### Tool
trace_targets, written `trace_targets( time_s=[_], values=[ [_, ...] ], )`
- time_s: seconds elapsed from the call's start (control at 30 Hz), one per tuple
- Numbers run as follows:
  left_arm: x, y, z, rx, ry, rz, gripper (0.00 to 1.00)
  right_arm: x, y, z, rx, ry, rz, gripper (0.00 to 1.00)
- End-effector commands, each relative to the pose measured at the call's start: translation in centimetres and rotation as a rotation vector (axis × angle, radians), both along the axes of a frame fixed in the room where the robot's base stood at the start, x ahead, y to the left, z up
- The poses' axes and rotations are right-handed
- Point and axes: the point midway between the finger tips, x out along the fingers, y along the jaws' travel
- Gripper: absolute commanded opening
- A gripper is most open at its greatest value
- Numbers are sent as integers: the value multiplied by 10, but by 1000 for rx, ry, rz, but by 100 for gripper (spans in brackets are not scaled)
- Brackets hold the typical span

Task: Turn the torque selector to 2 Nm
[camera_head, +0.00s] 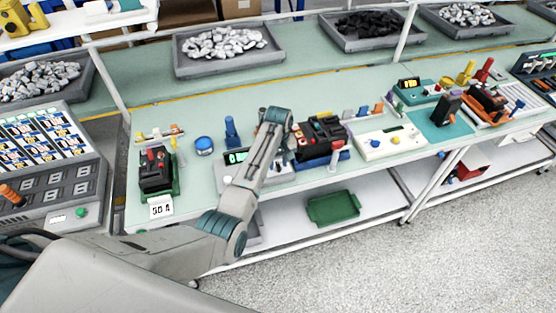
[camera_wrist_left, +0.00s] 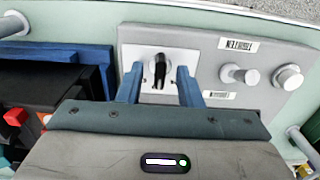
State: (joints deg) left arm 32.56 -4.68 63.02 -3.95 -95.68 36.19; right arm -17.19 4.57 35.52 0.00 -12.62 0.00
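The torque selector is most likely the black knob (camera_wrist_left: 160,70) on a white plate (camera_wrist_left: 181,55) in the left wrist view. Its bar lies roughly upright in that picture; scale marks are too small to read. The plate sits on a grey panel (camera_wrist_left: 205,48). My left gripper (camera_wrist_left: 160,78) is open, its two blue fingers on either side of the knob, with visible gaps. I cannot tell how far above the plate the fingertips are. In the head view, my left arm covers much of the grey unit with the green display (camera_head: 236,157) and hides the knob. My right gripper is not in view.
The grey panel also carries silver round knobs (camera_wrist_left: 288,77) and upside-down labels. A blue fixture with a black and red breaker (camera_head: 320,132) stands close to the right of my arm. A blue round pot (camera_head: 204,145) and a breaker on a green stand (camera_head: 157,170) are to the left.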

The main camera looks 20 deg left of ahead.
Motion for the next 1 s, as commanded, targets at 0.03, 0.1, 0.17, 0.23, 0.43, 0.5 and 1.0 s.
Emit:
trace_targets(
  time_s=[0.03, 0.1, 0.17, 0.23, 0.43, 0.5, 1.0],
  values=[
    [0, 0, -1, 0, 0, 0, 33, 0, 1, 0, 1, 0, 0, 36],
    [0, 0, -1, 0, 0, 0, 33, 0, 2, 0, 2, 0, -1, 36],
    [0, 0, -1, 0, 0, 0, 33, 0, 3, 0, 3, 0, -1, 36],
    [0, 0, -1, 0, 0, 0, 33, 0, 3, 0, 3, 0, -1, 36],
    [0, 0, -1, 0, 0, 0, 0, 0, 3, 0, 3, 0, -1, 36],
    [0, 0, -1, 1, -1, 0, 0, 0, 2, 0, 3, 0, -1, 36],
    [0, 0, -1, 0, -1, 152, 0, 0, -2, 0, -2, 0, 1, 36]
  ],
)
